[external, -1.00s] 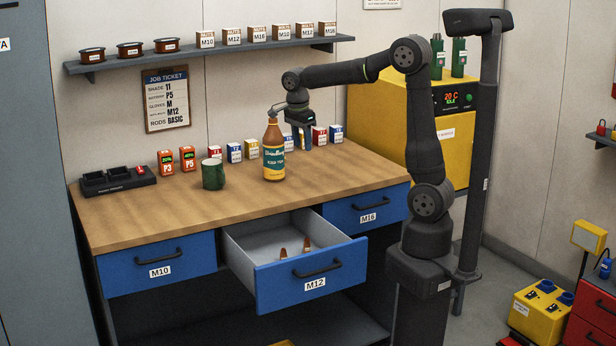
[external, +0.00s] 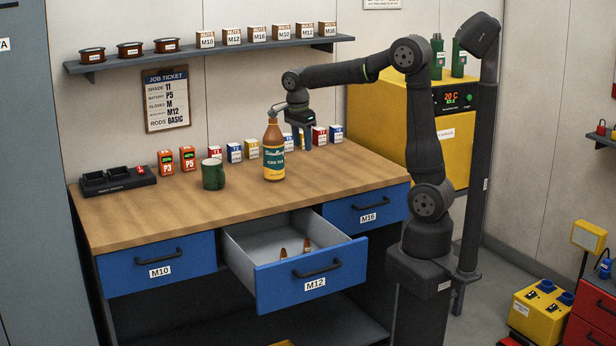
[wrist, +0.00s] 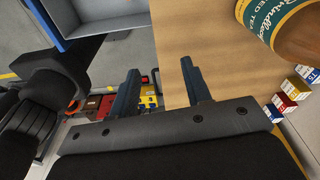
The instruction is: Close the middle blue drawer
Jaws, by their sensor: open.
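The middle blue drawer (external: 312,277), labelled M12, is pulled out from the bench, with its grey inside showing. A few small brown-tipped items (external: 295,249) stand in it. My gripper (external: 298,140) is above the back of the bench top, behind the bottle, well away from the drawer. In the wrist view my gripper (wrist: 160,88) has its two fingers apart with nothing between them. A grey tray-like corner (wrist: 95,18) at the top left of the wrist view looks like part of the open drawer.
A brown bottle (external: 273,153) stands on the bench top (external: 160,210), in front of my gripper. A green mug (external: 213,174) and small boxes (external: 234,152) are nearby. Drawers M10 (external: 157,265) and M16 (external: 366,206) are shut. The front bench top is clear.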

